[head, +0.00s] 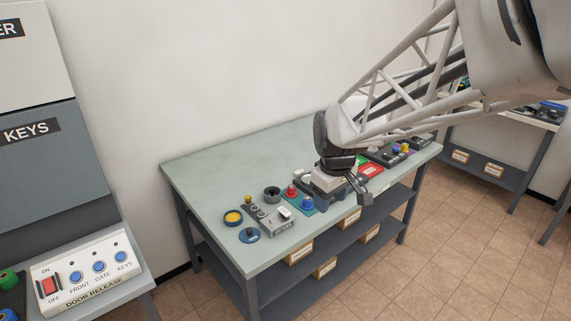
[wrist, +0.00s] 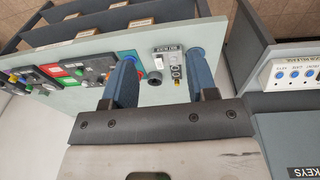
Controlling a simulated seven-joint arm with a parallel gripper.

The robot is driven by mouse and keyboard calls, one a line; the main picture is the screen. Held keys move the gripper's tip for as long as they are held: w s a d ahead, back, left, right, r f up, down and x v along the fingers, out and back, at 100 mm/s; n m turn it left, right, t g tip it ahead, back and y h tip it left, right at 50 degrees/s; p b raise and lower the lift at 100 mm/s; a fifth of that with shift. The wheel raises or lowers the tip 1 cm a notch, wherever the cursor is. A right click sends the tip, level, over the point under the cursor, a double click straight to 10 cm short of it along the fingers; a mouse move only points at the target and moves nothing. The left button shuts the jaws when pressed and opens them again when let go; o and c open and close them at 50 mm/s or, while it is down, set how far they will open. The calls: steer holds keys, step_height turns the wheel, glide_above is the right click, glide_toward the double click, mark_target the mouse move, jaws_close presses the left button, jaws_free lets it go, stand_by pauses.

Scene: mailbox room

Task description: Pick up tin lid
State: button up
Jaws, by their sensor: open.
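The tin lid (head: 249,235) is a small blue disc with a knob, lying flat on the pale green table near its left front edge. Beside it, just behind, is a round dark-rimmed tin (head: 233,217) with a yellow inside. My gripper (head: 343,188) is open and empty above the middle of the table, well to the right of the lid. In the wrist view its two blue fingers (wrist: 162,56) are spread wide.
A grey switch box (head: 278,220) and a dark ring (head: 271,193) stand right of the lid. Coloured button boxes (head: 298,198) stand further right, near my gripper. A door release panel (head: 86,268) is at far left. The table's back left (head: 215,170) is clear.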

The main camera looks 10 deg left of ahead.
steer(key=w+a+f+n, duration=0.4)
steer(key=w+a+f, duration=0.45)
steer(key=a, duration=0.25)
steer(key=n+g, duration=0.1)
steer(key=n, duration=0.4)
glide_above(249, 229)
steer(key=f, duration=1.1)
steer(key=shift+s, duration=0.25)
steer(key=shift+f, duration=1.25)
steer(key=shift+w+f, duration=0.2)
steer(key=shift+f, duration=2.4)
